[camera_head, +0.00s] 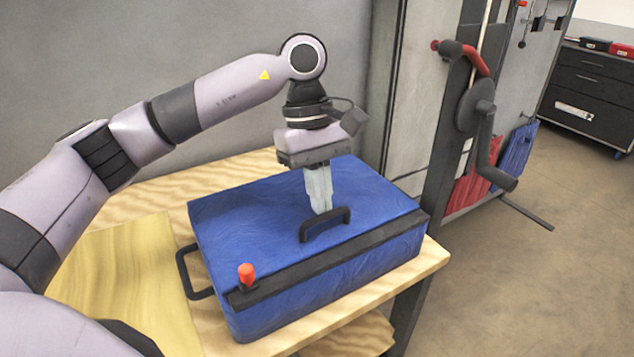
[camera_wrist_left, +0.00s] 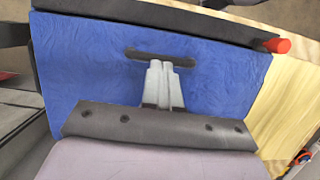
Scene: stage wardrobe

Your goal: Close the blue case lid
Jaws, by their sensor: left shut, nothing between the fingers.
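The blue case (camera_head: 330,282) sits on a wooden table, and its blue lid (camera_head: 257,213) lies flat over it, looking closed. A black handle (camera_head: 325,225) stands on the lid near its front edge. My left gripper (camera_head: 321,211) points down at the lid, shut and empty, its fingertips right by the handle; I cannot tell whether they touch it. In the left wrist view the shut fingers (camera_wrist_left: 162,66) reach to the handle (camera_wrist_left: 160,57) over the blue lid (camera_wrist_left: 85,65). My right gripper is not in view.
A red knob (camera_head: 246,272) stands at the case's front left corner, and a black side handle (camera_head: 187,272) sticks out left. A yellow board (camera_head: 130,285) lies left of the case. A crank (camera_head: 485,130) on a post stands at the right, with open floor beyond.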

